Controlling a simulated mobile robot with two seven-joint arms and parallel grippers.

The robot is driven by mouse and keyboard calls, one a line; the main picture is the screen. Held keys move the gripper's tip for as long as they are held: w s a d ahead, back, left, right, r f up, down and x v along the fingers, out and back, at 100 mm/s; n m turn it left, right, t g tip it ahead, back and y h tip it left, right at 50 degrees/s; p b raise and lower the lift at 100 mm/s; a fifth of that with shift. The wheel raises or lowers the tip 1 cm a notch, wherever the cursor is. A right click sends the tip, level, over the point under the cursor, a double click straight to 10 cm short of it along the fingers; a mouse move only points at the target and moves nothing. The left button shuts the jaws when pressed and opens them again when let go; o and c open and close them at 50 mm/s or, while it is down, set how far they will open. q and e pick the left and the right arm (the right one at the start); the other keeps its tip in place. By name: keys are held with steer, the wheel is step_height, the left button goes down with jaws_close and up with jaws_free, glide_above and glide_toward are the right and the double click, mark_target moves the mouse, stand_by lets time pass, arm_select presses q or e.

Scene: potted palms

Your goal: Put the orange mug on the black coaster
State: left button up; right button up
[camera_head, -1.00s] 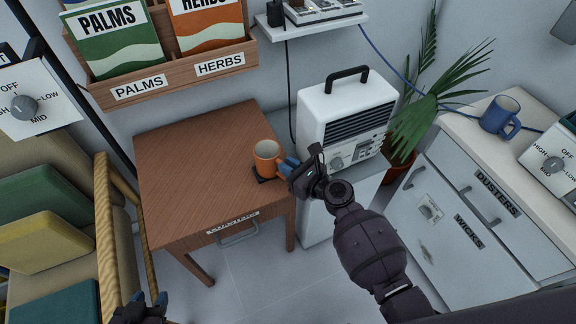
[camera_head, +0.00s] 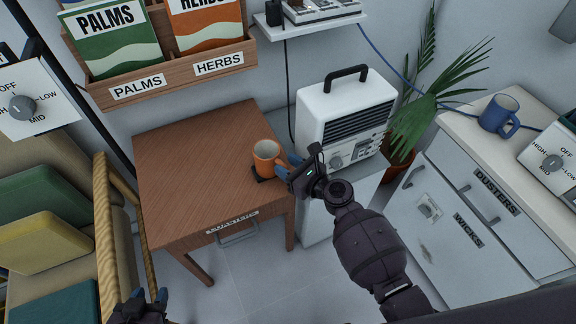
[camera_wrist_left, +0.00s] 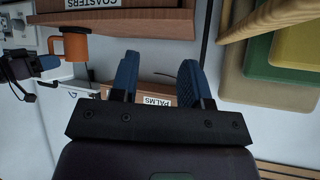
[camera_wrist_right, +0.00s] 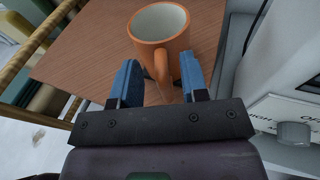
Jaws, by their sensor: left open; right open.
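The orange mug (camera_head: 267,158) stands upright on the black coaster (camera_head: 257,179), near the right edge of the brown wooden table. Only part of the coaster shows below the mug. My right gripper (camera_head: 289,167) is open at the mug's right side. In the right wrist view, the mug (camera_wrist_right: 160,28) is just ahead, with its handle between the spread blue fingers (camera_wrist_right: 158,64). My left gripper (camera_head: 150,297) is open and empty, low at the left, away from the table. The mug (camera_wrist_left: 72,45) also shows in the left wrist view.
The wooden table (camera_head: 190,170) is otherwise bare. A white heater (camera_head: 347,115) stands close to the right of the table, near my right gripper. A blue mug (camera_head: 497,115) stands on the right counter. A chair with cushions (camera_head: 50,240) is at the left.

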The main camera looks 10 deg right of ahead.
steer(key=s+d+n+h, duration=0.5)
steer(key=s+d+n, duration=0.5)
steer(key=s+n, duration=0.4)
steer(key=s+d+f+n+g+h+p, duration=0.1)
steer(key=s+d+n+h, duration=0.4)
steer(key=s+d+n, duration=0.6)
steer(key=s+n, duration=0.3)
steer(key=n, duration=0.1)
steer(key=shift+s+p, duration=0.3)
steer(key=shift+s, duration=0.1)
steer(key=shift+d, duration=0.1)
steer(key=shift+s+d+r+p, duration=0.15)
steer(key=shift+r+p, duration=0.4)
steer(key=shift+p, duration=0.3)
